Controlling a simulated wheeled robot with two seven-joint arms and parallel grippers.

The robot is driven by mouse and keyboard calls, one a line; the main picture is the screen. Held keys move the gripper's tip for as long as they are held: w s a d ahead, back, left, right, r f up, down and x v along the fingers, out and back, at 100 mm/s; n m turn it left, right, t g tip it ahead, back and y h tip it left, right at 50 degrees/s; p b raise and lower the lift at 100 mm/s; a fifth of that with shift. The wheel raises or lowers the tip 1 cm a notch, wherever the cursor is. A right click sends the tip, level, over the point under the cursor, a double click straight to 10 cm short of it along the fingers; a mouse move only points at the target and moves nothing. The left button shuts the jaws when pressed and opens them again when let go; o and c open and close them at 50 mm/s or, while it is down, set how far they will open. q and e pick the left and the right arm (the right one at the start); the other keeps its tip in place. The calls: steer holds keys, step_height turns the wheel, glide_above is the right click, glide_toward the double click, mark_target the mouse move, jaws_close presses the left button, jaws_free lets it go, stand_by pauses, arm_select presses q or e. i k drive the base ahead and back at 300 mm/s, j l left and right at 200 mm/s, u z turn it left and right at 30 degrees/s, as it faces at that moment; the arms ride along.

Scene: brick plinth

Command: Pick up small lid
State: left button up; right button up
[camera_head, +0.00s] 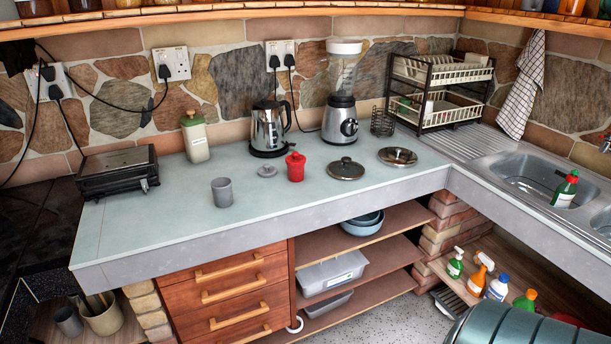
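A small grey lid (267,170) with a knob lies flat on the pale counter (180,235), between a grey cup (222,192) and a red lidded jar (295,167). The grey cup stands apart from it, nearer the counter's front edge. Two larger round lids with dark knobs lie to the right: one nearer lid (346,170) and one farther lid (397,157). Neither of my grippers shows in the head view.
A kettle (268,128) and a blender (341,118) stand behind the lids. A toaster (118,172) and a cream canister (195,137) stand left. A dish rack (440,90) and sink (540,178) are right. The counter's front left is clear.

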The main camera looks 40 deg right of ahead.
mark_target(345, 169)
steer(key=j+z, duration=0.1)
steer(key=z, duration=0.3)
steer(key=k+z, duration=0.15)
steer(key=z, duration=0.25)
steer(key=k+z, duration=0.1)
steer(key=z, duration=0.35)
steer(key=k+j+z, duration=0.1)
steer(key=z, duration=0.3)
steer(key=i+j, duration=0.2)
steer(key=i, duration=0.25)
steer(key=i+j, duration=0.25)
steer(key=i, duration=0.25)
steer(key=i+j+z, duration=0.1)
steer(key=i, duration=0.35)
steer(key=i+j, duration=0.35)
steer(key=i, duration=0.1)
